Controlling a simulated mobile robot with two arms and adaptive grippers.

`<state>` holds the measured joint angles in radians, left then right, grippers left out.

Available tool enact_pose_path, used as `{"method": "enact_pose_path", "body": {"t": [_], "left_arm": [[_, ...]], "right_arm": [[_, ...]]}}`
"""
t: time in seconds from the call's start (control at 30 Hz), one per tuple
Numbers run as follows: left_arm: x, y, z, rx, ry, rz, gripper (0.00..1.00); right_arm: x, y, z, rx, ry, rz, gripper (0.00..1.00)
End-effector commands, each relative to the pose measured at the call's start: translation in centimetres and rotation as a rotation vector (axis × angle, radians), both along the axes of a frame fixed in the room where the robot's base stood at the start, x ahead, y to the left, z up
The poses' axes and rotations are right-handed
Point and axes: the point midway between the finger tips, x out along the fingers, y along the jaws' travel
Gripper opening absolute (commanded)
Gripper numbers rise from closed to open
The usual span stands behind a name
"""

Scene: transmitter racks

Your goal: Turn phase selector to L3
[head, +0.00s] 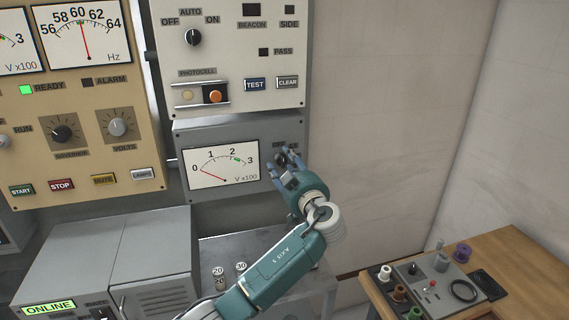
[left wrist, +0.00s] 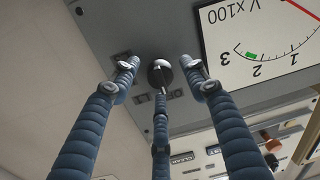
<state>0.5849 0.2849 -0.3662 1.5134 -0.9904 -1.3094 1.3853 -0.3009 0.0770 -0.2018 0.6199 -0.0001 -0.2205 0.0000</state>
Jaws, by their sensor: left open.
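The phase selector (left wrist: 160,74) is a small dark round knob with a light pointer on the grey meter panel (head: 235,135). In the left wrist view it sits between my left gripper's spread blue fingers. My left gripper (head: 285,164) is open at the panel's right side, with its fingertips around the knob. I cannot tell whether they touch it. In the head view the fingers mostly cover the knob and its label. My right gripper is not in view.
A voltmeter (head: 222,166) left of the knob has its needle near 0. Above is a cream panel (head: 285,30) with a dark AUTO/OFF/ON knob (head: 193,37). A wooden table (head: 510,245) with parts stands lower right. Bare wall (head: 385,120) lies right of the rack.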

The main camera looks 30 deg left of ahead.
Motion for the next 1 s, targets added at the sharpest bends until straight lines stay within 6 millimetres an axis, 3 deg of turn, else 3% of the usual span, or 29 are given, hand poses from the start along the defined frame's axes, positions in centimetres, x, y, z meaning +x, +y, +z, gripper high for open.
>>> {"method": "enact_pose_path", "body": {"t": [0.1, 0.3, 0.63, 1.0], "left_arm": [[0.0, 0.0, 0.0, 0.0, 0.0, 0.0, 0.41], [0.0, 0.0, 0.0, 0.0, 0.0, 0.0, 0.02], [0.0, -0.1, -0.2, 0.02, 0.025, 0.0, 0.0], [-0.1, -0.1, -0.5, 0.174, 0.205, 0.0, 0.0]], "right_arm": [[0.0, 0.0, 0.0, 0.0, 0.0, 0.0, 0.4], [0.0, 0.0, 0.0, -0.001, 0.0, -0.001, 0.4], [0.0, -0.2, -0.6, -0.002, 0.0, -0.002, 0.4], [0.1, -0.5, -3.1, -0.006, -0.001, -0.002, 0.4]]}}
